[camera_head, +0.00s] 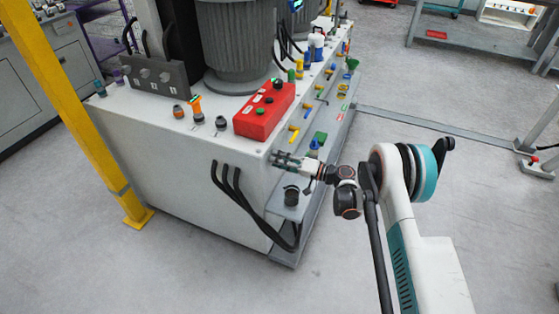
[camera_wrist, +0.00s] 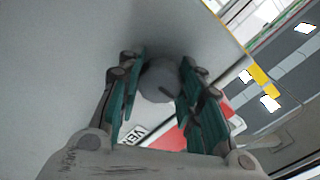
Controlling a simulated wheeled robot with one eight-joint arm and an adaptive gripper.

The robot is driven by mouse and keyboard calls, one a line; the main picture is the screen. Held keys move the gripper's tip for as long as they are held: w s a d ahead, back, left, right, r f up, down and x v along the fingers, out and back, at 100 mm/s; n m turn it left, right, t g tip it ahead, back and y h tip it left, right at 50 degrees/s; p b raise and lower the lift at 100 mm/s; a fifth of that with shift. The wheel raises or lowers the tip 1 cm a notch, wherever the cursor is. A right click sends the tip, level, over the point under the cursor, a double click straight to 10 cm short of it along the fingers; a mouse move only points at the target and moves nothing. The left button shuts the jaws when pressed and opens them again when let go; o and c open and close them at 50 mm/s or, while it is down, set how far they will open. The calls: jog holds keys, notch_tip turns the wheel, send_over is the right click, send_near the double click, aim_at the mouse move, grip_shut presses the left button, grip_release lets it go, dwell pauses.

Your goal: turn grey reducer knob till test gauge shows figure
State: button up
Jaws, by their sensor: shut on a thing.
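The grey knob (camera_wrist: 160,82) shows in the wrist view as a round grey cap with a darker mark, set against a pale grey surface. The teal fingers of my gripper (camera_wrist: 163,88) stand on either side of it and are shut on it. In the head view my gripper (camera_head: 287,161) reaches the near right corner of the white cabinet (camera_head: 190,180), and the knob there is hidden by the fingers. I cannot make out a test gauge or its figure in either view.
A red box (camera_head: 265,112) with buttons sits on the cabinet top. Several coloured valves and handles line its right side. Black hoses (camera_head: 230,190) loop down the front. A yellow post (camera_head: 80,110) stands at left. The floor at right is largely clear.

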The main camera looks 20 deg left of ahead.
jog(key=shift+m, duration=1)
jog(key=o, duration=1.1)
jog(key=shift+c, duration=0.2)
jog(key=shift+d, duration=0.1)
jog(key=d, duration=1.1)
jog(key=shift+s+d, duration=0.4)
jog(key=shift+s, duration=0.05)
jog(key=shift+r, duration=0.1)
